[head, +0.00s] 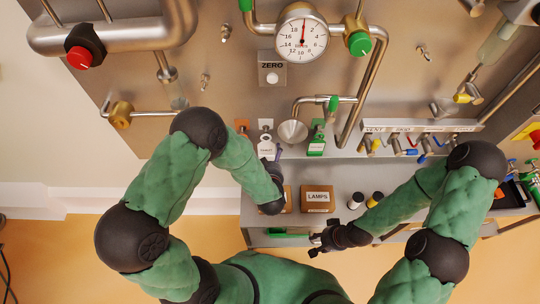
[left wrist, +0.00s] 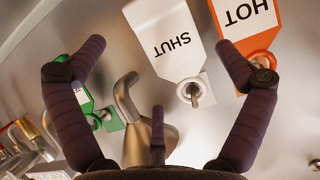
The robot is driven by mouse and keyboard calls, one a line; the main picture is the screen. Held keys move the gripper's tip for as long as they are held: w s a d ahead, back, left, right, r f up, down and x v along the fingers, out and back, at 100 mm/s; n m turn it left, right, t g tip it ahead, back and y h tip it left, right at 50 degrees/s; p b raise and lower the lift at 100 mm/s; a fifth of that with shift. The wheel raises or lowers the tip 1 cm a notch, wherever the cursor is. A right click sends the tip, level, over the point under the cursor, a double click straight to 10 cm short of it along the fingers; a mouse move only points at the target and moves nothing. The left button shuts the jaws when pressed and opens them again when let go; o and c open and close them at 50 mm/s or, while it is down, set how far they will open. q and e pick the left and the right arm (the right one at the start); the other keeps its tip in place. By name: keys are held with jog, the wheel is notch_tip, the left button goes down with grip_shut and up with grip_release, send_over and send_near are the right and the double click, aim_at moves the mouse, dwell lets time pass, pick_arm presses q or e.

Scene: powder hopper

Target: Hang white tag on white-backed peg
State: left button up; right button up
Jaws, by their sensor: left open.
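The white tag marked SHUT (left wrist: 165,40) shows upside down in the left wrist view. A metal peg with a white backing plate (left wrist: 207,82) passes through the hole at its narrow end. In the head view the white tag (head: 265,147) hangs below the white plate (head: 265,125). My left gripper (left wrist: 160,45) is open, with its fingers apart on either side of the tag and nothing held between them. In the head view my left gripper (head: 274,156) is partly hidden by its own arm. My right gripper (head: 316,243) is low, by the shelf, away from the tags; its opening is unclear.
An orange tag marked HOT (left wrist: 250,30) is close beside the white one. A green tag (left wrist: 83,97) hangs by a green plate on the other side, past a metal funnel (head: 292,131). Below are a LAMPS box (head: 317,198) and small bottles. Pipes and a gauge (head: 302,32) are above.

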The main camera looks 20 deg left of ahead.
pick_arm(q)
jog(key=v, duration=1)
jog(key=shift+f, duration=0.1)
jog(key=f+g+h, duration=0.1)
jog(key=f+g, duration=0.1)
jog(key=f, duration=0.1)
jog(key=s+d+f+g+h, duration=0.1)
jog(key=f+g, duration=0.1)
jog(key=f, duration=0.1)
jog(key=f+g+h+p, duration=0.1)
jog(key=f+h, duration=0.1)
jog(key=f, duration=0.2)
jog(key=shift+s+d+m+g, duration=0.25)
jog(key=shift+s+m+g, duration=0.05)
jog(key=shift+s+g, duration=0.1)
jog(key=s+f+g+h, duration=0.3)
jog(key=s+f+g, duration=0.3)
jog(key=s, duration=0.4)
jog(key=shift+d+f+p, duration=0.15)
jog(key=shift+f+p, duration=0.1)
jog(key=shift+p, duration=0.15)
